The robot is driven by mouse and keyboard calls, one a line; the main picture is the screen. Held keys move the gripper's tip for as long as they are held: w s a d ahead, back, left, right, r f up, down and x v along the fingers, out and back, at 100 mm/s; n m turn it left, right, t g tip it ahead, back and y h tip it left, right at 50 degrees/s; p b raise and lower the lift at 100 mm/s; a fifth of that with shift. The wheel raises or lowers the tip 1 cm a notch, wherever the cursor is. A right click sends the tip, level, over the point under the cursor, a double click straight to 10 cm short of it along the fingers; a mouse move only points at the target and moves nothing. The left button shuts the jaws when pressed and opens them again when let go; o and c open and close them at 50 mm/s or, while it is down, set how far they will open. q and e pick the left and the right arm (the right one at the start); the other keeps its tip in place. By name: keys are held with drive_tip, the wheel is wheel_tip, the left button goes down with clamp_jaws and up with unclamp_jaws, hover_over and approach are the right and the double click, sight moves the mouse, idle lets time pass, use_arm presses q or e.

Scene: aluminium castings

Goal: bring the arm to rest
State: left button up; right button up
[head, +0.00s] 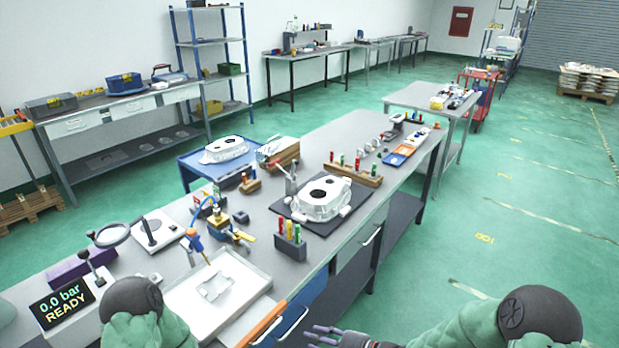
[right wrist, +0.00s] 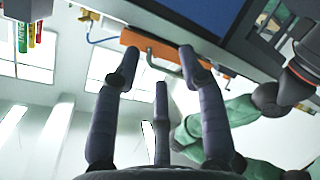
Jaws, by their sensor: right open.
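My right gripper (head: 322,335) shows at the bottom edge of the head view, in front of the workbench and low beside its front edge. In the right wrist view its dark fingers (right wrist: 160,62) are spread apart, with nothing between them. My right arm comes in from the lower right with a green link and a dark joint. My left arm shows only as a green link and a dark joint at the lower left. The left gripper is out of sight.
The workbench (head: 258,208) carries a white casting (head: 322,197) on a black mat, a white tray (head: 185,312) and a marker holder (head: 290,246). An orange bar (right wrist: 150,46) on the bench front is near the right fingers. Green floor (head: 450,235) to the right is clear.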

drive_tip(key=s+d+f+m+h, duration=0.2)
drive_tip(key=f+m+h, duration=0.1)
drive_tip(key=f+m, duration=0.4)
drive_tip(key=s+d+f+m+h, duration=0.2)
drive_tip(key=d+f+m+h, duration=0.1)
drive_tip(key=f+m, duration=0.4)
drive_tip(key=s+d+f+m+g+h, duration=0.1)
drive_tip(key=s+f+m+g, duration=0.2)
drive_tip(key=s+m, duration=0.3)
drive_tip(key=s+d+f+m+g+h, duration=0.1)
drive_tip(key=s+f+m+g, duration=0.2)
drive_tip(key=s, duration=0.6)
wheel_tip(320, 180, down, 2)
drive_tip(key=m, duration=0.3)
drive_tip(key=shift+d+f+h, duration=0.2)
drive_tip(key=shift+d+h, duration=0.1)
drive_tip(key=shift+h, duration=0.1)
drive_tip(key=shift+w, duration=0.1)
